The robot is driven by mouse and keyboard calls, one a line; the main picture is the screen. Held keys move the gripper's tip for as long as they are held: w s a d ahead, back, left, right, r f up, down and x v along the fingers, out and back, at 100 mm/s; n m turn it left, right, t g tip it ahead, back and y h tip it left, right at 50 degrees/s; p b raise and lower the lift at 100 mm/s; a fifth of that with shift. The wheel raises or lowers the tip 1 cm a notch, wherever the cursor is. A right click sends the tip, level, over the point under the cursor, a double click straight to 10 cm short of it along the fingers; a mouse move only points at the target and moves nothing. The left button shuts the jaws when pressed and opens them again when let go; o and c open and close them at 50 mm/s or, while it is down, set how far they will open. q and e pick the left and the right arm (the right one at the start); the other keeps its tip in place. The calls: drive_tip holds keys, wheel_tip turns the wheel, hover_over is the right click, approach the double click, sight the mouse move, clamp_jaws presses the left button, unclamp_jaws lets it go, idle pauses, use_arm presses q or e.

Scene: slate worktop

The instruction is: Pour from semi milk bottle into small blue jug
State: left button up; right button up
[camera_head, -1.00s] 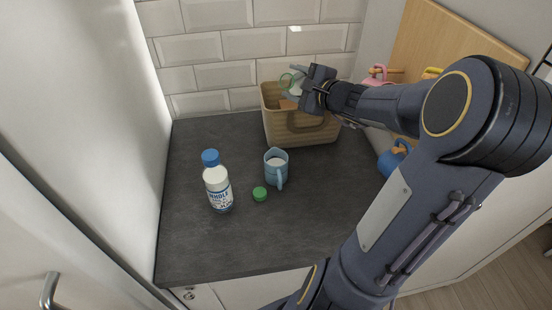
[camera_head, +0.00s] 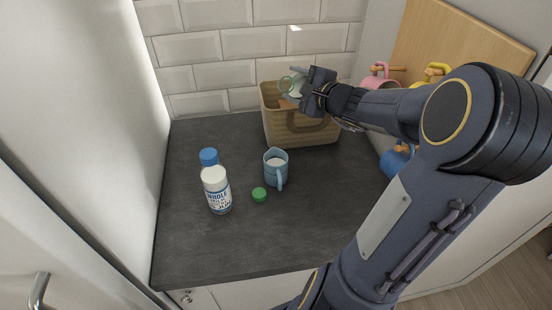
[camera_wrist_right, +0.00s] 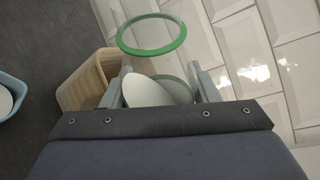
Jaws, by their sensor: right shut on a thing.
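The small blue jug (camera_head: 276,170) stands upright on the worktop with its handle toward the front, and white milk shows inside it. Part of its rim and the milk show at the left edge of the wrist view (camera_wrist_right: 6,98). My right gripper (camera_head: 294,78) is above the basket, behind the jug and apart from it. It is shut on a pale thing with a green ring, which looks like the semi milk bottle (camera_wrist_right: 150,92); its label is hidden. The green ring (camera_wrist_right: 152,36) shows beyond the fingers. My left gripper is out of view.
A blue-capped whole milk bottle (camera_head: 217,190) stands left of the jug. A loose green cap (camera_head: 259,195) lies between them. A tan basket (camera_head: 285,133) stands behind, near the tiled wall. Pink, yellow and blue mugs (camera_head: 393,163) are at the right. The front worktop is clear.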

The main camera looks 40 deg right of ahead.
drive_tip(key=shift+d+f+n+t+b, duration=0.15)
drive_tip(key=shift+f+n+b, duration=0.35)
drive_tip(key=shift+b, duration=0.7)
drive_tip(key=shift+f+n+t+b, duration=0.25)
drive_tip(key=shift+f+b, duration=0.35)
drive_tip(key=shift+b, duration=0.6)
idle(0.5)
drive_tip(key=shift+a+f+n+t+h+b, duration=0.2)
drive_tip(key=shift+n+b, duration=0.35)
drive_tip(key=shift+b, duration=1.2)
drive_tip(key=shift+a+r+n+t+h+b, duration=0.1)
drive_tip(key=shift+a+n+h+b, duration=0.3)
drive_tip(key=shift+b, duration=1.35)
